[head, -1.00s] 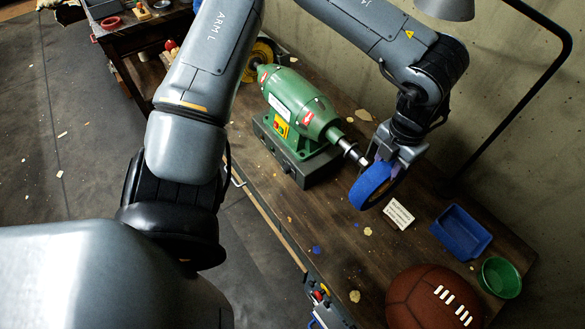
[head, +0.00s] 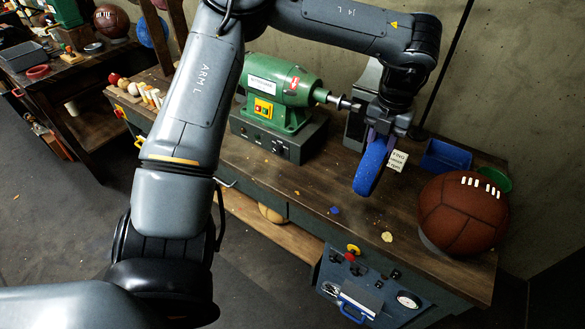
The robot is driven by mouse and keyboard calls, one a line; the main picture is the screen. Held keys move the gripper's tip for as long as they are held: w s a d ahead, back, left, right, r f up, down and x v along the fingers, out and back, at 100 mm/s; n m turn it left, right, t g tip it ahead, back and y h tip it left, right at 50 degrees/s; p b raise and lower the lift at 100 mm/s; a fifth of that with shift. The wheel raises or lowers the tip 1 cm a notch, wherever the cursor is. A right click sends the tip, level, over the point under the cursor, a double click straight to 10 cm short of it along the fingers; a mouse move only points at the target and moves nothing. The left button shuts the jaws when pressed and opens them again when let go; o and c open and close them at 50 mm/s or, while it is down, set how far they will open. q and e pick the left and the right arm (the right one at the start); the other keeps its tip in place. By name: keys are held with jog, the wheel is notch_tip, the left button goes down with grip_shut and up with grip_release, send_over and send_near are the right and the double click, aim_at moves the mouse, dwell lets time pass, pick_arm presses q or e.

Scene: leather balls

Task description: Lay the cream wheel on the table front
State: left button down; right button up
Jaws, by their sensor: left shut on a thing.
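My left gripper (head: 381,137) is shut on a blue wheel (head: 370,167), which hangs upright on edge below it, above the right part of the table (head: 270,180). The wheel is apart from the bare spindle end of the green polishing machine (head: 281,92). I see no clearly cream wheel on the table; a pale round disc (head: 272,213) shows partly under the table's front edge, and I cannot tell what it is. My right gripper is not in view.
A brown leather ball (head: 462,215) sits at the table's right end. Behind it are a blue tray (head: 446,156), a green bowl (head: 494,179) and a small white card (head: 397,160). A control panel (head: 365,285) hangs at the front. The front middle of the table is mostly clear, with scraps.

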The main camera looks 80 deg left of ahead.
pick_arm(q)
jog(key=shift+w+a, duration=0.15)
jog(key=shift+w, duration=0.15)
jog(key=shift+f, duration=0.3)
jog(key=f+b, duration=0.1)
jog(key=f, duration=0.4)
jog(key=shift+s+b, duration=0.2)
jog(key=shift+b, duration=0.2)
jog(key=shift+f, duration=0.9)
jog(key=shift+f+b, duration=0.55)
jog(key=shift+f, duration=0.85)
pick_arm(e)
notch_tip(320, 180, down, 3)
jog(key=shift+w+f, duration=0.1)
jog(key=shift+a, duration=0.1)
